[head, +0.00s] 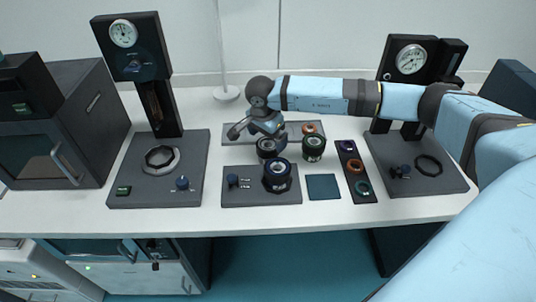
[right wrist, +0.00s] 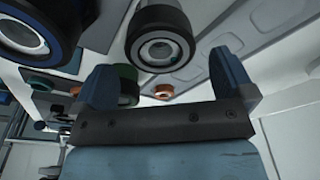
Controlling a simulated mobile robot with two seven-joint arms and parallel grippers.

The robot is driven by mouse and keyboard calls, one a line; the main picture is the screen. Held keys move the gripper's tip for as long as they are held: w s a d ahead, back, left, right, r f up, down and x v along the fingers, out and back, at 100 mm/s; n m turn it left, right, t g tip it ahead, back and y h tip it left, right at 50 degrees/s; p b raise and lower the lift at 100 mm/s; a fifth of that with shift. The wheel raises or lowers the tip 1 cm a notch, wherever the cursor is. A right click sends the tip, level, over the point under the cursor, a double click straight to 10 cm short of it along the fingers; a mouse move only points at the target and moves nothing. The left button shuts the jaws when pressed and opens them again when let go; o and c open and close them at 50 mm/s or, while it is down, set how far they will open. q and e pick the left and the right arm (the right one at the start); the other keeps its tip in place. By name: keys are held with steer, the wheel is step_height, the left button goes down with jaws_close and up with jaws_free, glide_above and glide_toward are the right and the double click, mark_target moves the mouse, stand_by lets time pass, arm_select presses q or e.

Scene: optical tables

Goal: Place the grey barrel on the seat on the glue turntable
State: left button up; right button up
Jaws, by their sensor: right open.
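The dark barrel with a grey ring on its end, which I take as the grey barrel (head: 267,147), stands on the back tray behind the glue turntable (head: 237,199). It also shows in the right wrist view (right wrist: 160,45), just past the fingertips and between their lines. My right gripper (head: 259,133) is open and empty, close over that barrel; in the right wrist view its two fingers (right wrist: 163,66) stand wide apart. A dark blue-ringed part (head: 277,175) sits on the turntable's right side and hides the seat there. My left gripper is not in view.
Another barrel (head: 314,147) stands to the right on the tray (head: 236,143). Gauge stations stand left (head: 195,150) and right (head: 443,181). My right arm crosses above the table.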

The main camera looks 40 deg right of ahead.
mark_target(268, 143)
step_height(268, 143, down, 4)
steer(key=shift+d+r, duration=0.15)
steer(key=c, duration=0.9)
steer(key=shift+r, duration=0.1)
steer(key=shift+c, duration=0.7)
steer(key=shift+r, duration=0.1)
